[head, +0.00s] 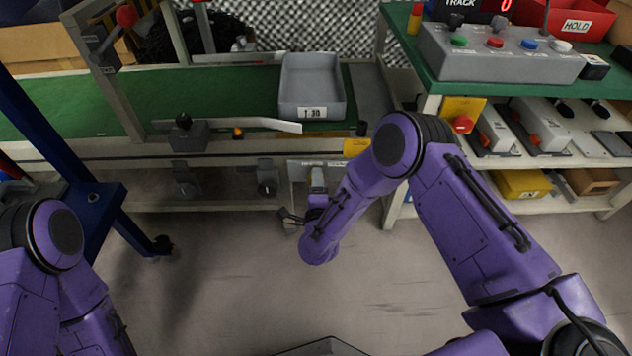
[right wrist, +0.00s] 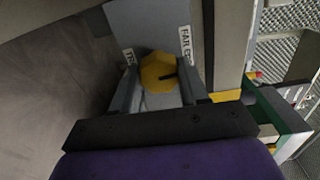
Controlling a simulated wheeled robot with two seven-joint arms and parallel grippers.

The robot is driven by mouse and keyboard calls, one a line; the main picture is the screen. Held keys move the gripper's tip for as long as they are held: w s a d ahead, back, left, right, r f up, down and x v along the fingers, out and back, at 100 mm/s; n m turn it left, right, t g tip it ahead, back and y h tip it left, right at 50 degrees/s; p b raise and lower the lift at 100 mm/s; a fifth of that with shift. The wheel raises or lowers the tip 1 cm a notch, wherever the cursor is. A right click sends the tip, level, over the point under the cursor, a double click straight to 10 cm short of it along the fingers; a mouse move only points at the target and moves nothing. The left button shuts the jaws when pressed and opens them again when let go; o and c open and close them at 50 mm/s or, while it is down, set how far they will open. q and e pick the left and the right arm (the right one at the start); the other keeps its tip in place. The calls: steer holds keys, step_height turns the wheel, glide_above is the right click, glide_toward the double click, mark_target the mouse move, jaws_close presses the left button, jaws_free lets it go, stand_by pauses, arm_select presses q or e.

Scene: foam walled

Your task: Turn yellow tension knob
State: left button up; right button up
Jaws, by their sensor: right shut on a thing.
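The yellow tension knob (right wrist: 158,72) is a faceted yellow disc with a dark pointer mark, on a grey panel (right wrist: 155,25) with white labels in the right wrist view. My right gripper (right wrist: 160,82) is shut on the knob, with one finger on each side of it. In the head view my right arm reaches down to the panel below the conveyor, and the arm and gripper mostly hide the knob there. My left gripper is not in view; only part of my left arm shows at the lower left.
A green conveyor (head: 225,95) carries a grey tote (head: 312,88) above the panel. Dark knobs sit along its frame, including a lower one (head: 267,186). A shelf bench with a button box (head: 500,55) stands at right. A blue post (head: 60,150) stands at left. The floor in front is clear.

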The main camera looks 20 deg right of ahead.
stand_by(0.4)
steer(key=o, duration=1.1)
steer(key=shift+c, duration=0.2)
steer(key=p+v, duration=0.3)
steer(key=v, duration=0.7)
steer(key=shift+s, duration=0.3)
steer(key=shift+a, duration=0.1)
